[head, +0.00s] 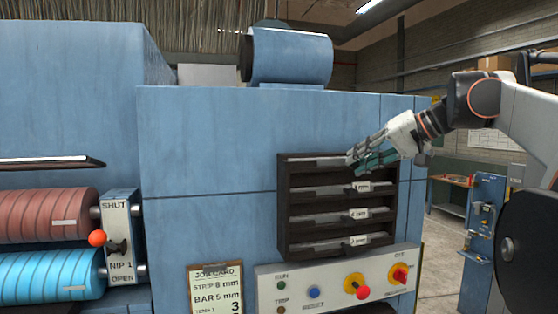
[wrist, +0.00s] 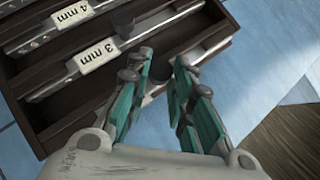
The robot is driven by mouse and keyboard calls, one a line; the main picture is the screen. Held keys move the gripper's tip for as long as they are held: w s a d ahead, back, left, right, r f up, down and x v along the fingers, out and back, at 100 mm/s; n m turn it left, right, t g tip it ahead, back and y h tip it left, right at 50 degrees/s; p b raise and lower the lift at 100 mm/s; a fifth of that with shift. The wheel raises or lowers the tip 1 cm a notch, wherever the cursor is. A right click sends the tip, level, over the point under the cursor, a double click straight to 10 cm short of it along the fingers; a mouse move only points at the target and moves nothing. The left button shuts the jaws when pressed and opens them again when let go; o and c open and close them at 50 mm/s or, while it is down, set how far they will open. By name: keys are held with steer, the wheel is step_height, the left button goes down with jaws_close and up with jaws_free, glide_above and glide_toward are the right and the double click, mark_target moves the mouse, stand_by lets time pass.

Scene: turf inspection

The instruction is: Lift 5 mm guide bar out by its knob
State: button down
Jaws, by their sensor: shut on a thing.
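A dark rack (head: 283,205) on the blue machine front holds several grey guide bars in stacked slots. My gripper (head: 358,163) is at the right part of the top slot. In the wrist view my gripper (wrist: 160,85) is shut on a dark knob (wrist: 154,88) in the end slot. The top bar (head: 318,161) shows left of my fingers in the head view. Its size label is hidden, so I cannot tell whether it is the 5 mm bar.
A control panel (head: 330,283) with a red-knobbed lever and a red switch is below the rack. A job card (head: 215,289) reads strip 8 mm, bar 5 mm. A NIP 1 lever with an orange ball (head: 97,238) stands beside rollers at left.

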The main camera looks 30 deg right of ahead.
steer(key=shift+r, duration=0.15)
step_height(320, 180, up, 20)
steer(key=p, duration=0.1)
stand_by(0.5)
steer(key=shift+f, duration=0.2)
